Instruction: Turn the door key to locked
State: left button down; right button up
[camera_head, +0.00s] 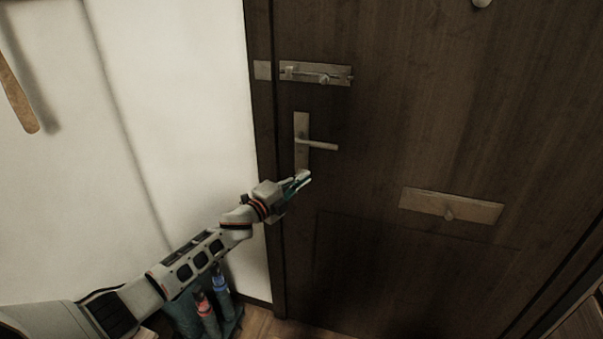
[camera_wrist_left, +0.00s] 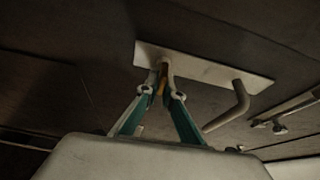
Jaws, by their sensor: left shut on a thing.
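The dark wooden door (camera_head: 400,120) has a pale metal lock plate (camera_head: 301,125) near its left edge, with a lever handle (camera_head: 322,145) pointing right. My left gripper (camera_head: 304,178) is at the lower end of this plate, below the lever. In the left wrist view my left gripper (camera_wrist_left: 167,92) is shut on the small brownish key (camera_wrist_left: 162,80) at one end of the plate (camera_wrist_left: 215,71). The fingertips cover most of the key, so its turn angle is hard to tell. The lever (camera_wrist_left: 238,100) is clear of the fingers. My right gripper is not in view.
A slide bolt (camera_head: 316,74) is above the lock plate. A flat metal plate with a knob (camera_head: 450,206) is to the right on the door. A white wall (camera_head: 180,100) is left of the frame. Bottles or similar items (camera_head: 207,310) stand low under my left arm.

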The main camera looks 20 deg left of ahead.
pick_arm(q)
jog(key=shift+f+m, duration=0.15)
jog(key=shift+m, duration=0.15)
dwell(0.4)
jog(key=c, duration=2.2)
grip_release()
jog(key=v, duration=1.2)
